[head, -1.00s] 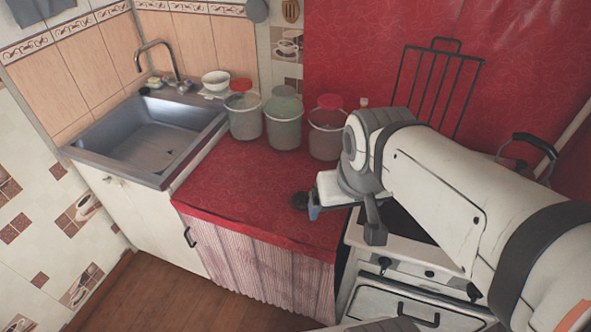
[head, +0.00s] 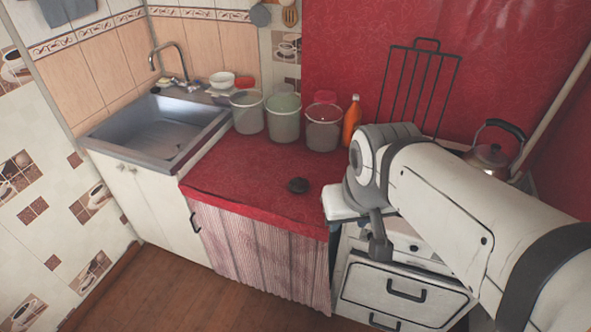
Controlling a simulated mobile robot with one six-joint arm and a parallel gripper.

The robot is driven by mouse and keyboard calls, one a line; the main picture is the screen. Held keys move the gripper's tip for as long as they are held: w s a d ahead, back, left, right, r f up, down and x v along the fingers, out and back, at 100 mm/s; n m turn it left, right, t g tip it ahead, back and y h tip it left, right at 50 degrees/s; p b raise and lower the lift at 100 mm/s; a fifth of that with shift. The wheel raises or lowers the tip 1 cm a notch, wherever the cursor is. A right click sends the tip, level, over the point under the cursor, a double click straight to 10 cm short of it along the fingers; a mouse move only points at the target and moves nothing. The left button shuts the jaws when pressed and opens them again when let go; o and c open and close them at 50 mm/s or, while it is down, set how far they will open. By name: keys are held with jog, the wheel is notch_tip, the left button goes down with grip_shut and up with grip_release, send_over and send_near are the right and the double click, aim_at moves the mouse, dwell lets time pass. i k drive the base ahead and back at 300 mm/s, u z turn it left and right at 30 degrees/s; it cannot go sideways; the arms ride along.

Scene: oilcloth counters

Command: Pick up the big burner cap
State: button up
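A dark, round, low piece that looks like the burner cap (head: 298,185) lies on the red oilcloth counter (head: 250,185), near its front right part. Nothing touches it. My gripper (head: 338,224) is to the right of the cap, by the counter's right edge and in front of the stove, apart from the cap. My own arm and wrist hide much of the gripper, so I cannot tell whether its fingers are open or shut. No object shows in it.
A metal sink (head: 160,135) is at left. The white stove (head: 405,285), with a kettle (head: 491,156) above, is at right, partly behind my arm.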

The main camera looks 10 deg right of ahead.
aim_at(298, 186)
jog(key=z, duration=2)
jog(key=k, duration=0.9)
jog(key=u, duration=1.7)
jog(key=i, duration=1.5)
jog(key=u, duration=0.05)
